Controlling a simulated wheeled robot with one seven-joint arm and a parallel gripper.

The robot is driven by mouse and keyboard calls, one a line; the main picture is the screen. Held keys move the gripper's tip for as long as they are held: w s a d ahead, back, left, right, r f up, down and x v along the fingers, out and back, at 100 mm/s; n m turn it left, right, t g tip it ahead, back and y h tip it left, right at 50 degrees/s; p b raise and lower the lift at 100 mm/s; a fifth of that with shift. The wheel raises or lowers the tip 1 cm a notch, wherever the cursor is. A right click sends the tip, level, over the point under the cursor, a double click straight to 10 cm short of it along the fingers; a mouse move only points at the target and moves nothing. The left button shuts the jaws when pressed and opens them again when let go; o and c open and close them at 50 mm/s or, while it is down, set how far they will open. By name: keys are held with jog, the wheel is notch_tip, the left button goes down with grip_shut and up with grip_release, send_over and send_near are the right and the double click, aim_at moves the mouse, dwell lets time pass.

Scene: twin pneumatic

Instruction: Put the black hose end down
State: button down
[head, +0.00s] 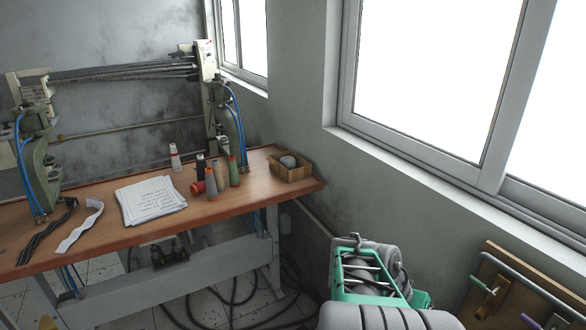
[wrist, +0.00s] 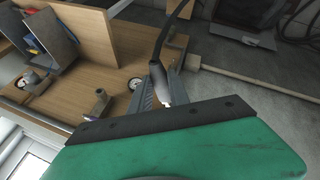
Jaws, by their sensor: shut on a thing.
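In the wrist view, the black hose end (wrist: 159,68) is a dark, narrow fitting with a pale metal tip, and its black hose runs up to the top edge. My gripper (wrist: 160,88) is shut on it; a grey ridged finger shows beside the fitting. The green body of my gripper hides much of what lies below. The hose end is held over or beside a wooden surface (wrist: 118,62); I cannot tell whether it touches. In the head view my arm is at lower right, and I cannot make out the hose end there.
In the wrist view, a dark holder (wrist: 52,48), a small round gauge-like part (wrist: 133,84) and a grey fitting (wrist: 97,103) are on the wood. In the head view, a workbench (head: 110,240) carries papers (head: 150,200), spools (head: 212,183) and a wooden box (head: 290,174). Dark hoses (head: 232,310) lie beneath.

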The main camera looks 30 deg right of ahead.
jog(key=w+a+r+n+t, duration=0.25)
jog(key=w+a, duration=0.35)
jog(key=w, duration=0.3)
jog(key=w+a+r+n+t, duration=0.1)
jog(key=w+a+n, duration=0.3)
jog(key=w+a, duration=0.45)
jog(key=w+a+r+n+t, duration=0.1)
jog(key=w+a+n+t, duration=0.1)
jog(key=a, duration=0.8)
jog(key=w+a+n+t, duration=0.1)
jog(key=w+a+n, duration=0.4)
jog(key=a, duration=0.5)
jog(key=shift+w+a+r+t+y, duration=0.15)
jog(key=shift+w+r+t+y, duration=0.2)
jog(key=shift+w, duration=0.25)
